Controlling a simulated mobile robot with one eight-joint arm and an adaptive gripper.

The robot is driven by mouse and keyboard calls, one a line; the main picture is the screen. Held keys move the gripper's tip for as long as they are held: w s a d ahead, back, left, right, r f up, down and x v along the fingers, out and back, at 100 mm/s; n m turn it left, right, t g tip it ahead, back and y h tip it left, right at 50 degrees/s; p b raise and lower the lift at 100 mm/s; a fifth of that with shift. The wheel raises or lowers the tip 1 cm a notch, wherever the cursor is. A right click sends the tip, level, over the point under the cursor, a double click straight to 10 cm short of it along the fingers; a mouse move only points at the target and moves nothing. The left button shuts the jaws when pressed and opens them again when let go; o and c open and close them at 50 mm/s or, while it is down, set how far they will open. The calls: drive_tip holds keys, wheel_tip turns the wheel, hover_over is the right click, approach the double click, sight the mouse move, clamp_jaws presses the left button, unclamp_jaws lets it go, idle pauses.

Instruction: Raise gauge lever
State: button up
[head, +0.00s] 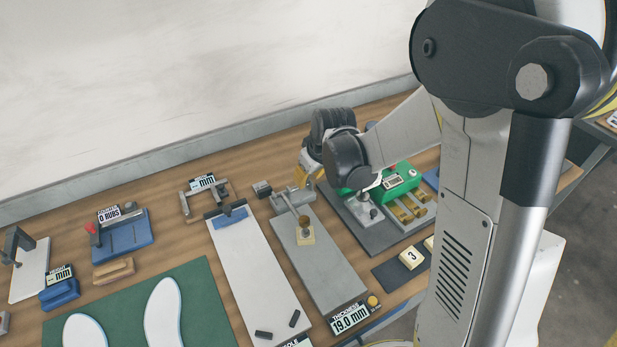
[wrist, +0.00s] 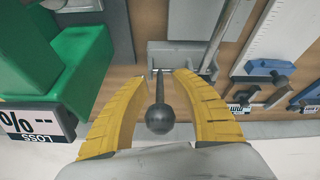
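The thickness gauge stands on a grey plate (head: 335,270), with a grey block (head: 293,197), an arm and a small brown-knobbed plunger (head: 304,222). In the wrist view, the gauge lever (wrist: 160,118) is a thin rod with a dark ball knob, running to the grey block (wrist: 176,56). My gripper (head: 312,172) is at the gauge's back end in the head view, hiding the lever there. In the wrist view my gripper (wrist: 154,70) is open, a yellow finger on each side of the lever. Gaps show between the knob and both fingers.
The thickness display (head: 349,318) reads 19.0 mm. A green box (head: 402,182) stands right of the gauge; it also fills the left of the wrist view (wrist: 75,65). A white board (head: 255,270) with a blue slider lies left. The wall is close behind.

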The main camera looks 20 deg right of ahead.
clamp_jaws()
drive_tip(key=shift+w+r, duration=0.1)
drive_tip(key=shift+w+a+r+g+p, duration=0.15)
drive_tip(key=shift+w+g+p, duration=0.3)
drive_tip(key=shift+g, duration=0.55)
drive_tip(key=shift+w+g+h, duration=0.3)
drive_tip(key=shift+w+g, duration=0.1)
drive_tip(key=shift+g, duration=0.4)
drive_tip(key=shift+w+a+f+g+h, duration=0.15)
drive_tip(key=shift+w+g, duration=0.25)
drive_tip(key=shift+g, duration=0.45)
drive_tip(key=shift+w+a+g+h, duration=0.15)
drive_tip(key=shift+w+g, duration=0.25)
drive_tip(key=shift+g, duration=0.5)
drive_tip(key=shift+w+f+g+h, duration=0.15)
drive_tip(key=shift+w+g, duration=0.25)
drive_tip(key=shift+g, duration=0.45)
